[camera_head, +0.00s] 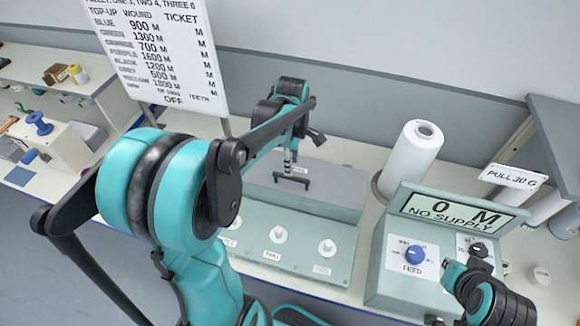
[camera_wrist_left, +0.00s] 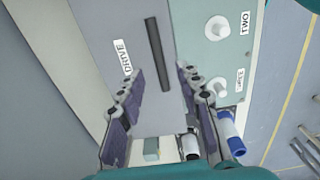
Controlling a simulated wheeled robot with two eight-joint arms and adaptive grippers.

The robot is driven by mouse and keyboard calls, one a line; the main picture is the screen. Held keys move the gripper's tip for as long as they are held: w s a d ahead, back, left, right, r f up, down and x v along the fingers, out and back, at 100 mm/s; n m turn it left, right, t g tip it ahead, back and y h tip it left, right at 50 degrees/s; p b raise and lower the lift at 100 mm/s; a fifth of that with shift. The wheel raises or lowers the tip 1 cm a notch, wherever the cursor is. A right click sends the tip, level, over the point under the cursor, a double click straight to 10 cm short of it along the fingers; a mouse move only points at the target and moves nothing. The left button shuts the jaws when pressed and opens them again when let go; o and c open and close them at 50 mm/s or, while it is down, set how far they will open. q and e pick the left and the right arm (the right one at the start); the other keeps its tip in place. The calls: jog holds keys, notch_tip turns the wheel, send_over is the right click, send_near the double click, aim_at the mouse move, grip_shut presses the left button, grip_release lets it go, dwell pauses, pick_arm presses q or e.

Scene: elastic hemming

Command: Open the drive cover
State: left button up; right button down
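The drive cover (camera_head: 330,183) is a flat grey lid at the back of the green machine box, with a dark bar handle (camera_head: 292,181). It lies flat and looks closed. In the left wrist view the cover (camera_wrist_left: 142,102) carries a "DRIVE" label, and its handle (camera_wrist_left: 157,55) lies ahead of the fingertips. My left gripper (camera_head: 303,133) is above the cover's far side. In the left wrist view its fingers (camera_wrist_left: 161,73) are spread wide with nothing between them. Part of my right arm (camera_head: 490,298) shows at the lower right; its gripper is not seen.
White knobs (camera_head: 278,235) line the box front. A control panel (camera_head: 402,288) with a blue feed dial (camera_head: 414,255) and a "NO SUPPLY" display (camera_head: 455,212) stands to the right. A white spool (camera_head: 411,158) stands behind it. A text board (camera_head: 160,50) rises at the back left.

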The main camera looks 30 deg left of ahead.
pick_arm(q)
jog(key=f, duration=0.2)
jog(key=f+b, duration=0.1)
jog(key=f, duration=0.2)
jog(key=shift+w+f, duration=0.2)
jog(key=shift+f, duration=0.05)
jog(key=shift+s+f, duration=0.1)
jog(key=shift+f, duration=0.15)
grip_shut()
